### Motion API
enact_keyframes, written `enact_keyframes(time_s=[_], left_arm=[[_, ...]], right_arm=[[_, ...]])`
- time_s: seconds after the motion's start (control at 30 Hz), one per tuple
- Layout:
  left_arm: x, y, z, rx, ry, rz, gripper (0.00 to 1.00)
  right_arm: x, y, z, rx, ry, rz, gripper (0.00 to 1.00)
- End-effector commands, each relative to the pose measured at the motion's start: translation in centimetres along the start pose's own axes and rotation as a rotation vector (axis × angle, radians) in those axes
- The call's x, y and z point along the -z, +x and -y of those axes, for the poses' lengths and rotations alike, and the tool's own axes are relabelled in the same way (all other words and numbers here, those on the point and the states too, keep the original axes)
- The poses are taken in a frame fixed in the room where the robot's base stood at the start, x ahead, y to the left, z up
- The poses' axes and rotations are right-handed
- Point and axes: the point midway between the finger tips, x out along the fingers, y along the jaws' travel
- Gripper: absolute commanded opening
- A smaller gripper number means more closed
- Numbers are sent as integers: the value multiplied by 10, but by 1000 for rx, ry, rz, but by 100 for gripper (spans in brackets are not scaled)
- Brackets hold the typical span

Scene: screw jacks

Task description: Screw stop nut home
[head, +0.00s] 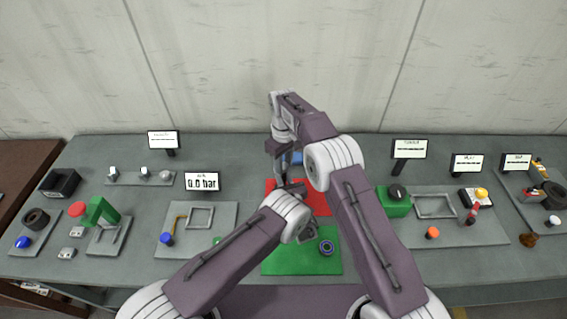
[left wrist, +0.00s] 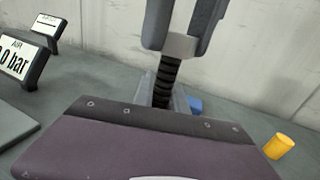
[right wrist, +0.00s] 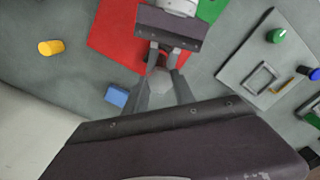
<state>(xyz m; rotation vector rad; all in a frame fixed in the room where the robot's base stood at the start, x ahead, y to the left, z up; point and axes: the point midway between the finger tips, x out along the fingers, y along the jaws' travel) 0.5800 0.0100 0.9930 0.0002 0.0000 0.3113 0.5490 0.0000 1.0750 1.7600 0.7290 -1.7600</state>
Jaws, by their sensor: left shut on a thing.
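A black threaded screw (left wrist: 165,82) stands upright in the left wrist view, with a light grey stop nut (left wrist: 178,46) around its top. The nut also shows as a grey hexagon (right wrist: 159,80) in the right wrist view. My left gripper (right wrist: 162,58) is shut on the screw below the nut; its grip is partly hidden. My right gripper (left wrist: 180,28) comes down from above, with one finger on each side of the nut. I cannot tell whether they press on it. In the head view, my right gripper (head: 278,142) is above the red mat's far edge, and the screw is mostly hidden.
The red mat (head: 318,200) and green mat (head: 300,262) lie in the middle, with a blue-dark ring (head: 327,247) on the green. A blue block (right wrist: 117,95) and yellow cylinder (right wrist: 50,47) are nearby. Grey trays (head: 225,240) and a pressure sign (head: 202,182) stand left; more fixtures stand right.

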Motion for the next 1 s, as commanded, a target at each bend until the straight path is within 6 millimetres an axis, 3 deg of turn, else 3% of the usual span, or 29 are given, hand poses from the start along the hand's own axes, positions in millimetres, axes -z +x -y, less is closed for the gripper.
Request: enact_keyframes(time_s=[0.17,0.2,0.3,0.67,1.0], left_arm=[[0,0,0,0,0,-1,0],[0,0,0,0,0,-1,0],[0,0,0,0,0,-1,0],[0,0,0,0,0,-1,0],[0,0,0,0,0,-1,0]], right_arm=[[0,0,0,0,0,0,0],[0,0,0,0,0,0,33],[0,0,0,0,0,0,56],[1,-6,0,-1,0,-3,56],[1,-62,0,-1,0,-4,56]])
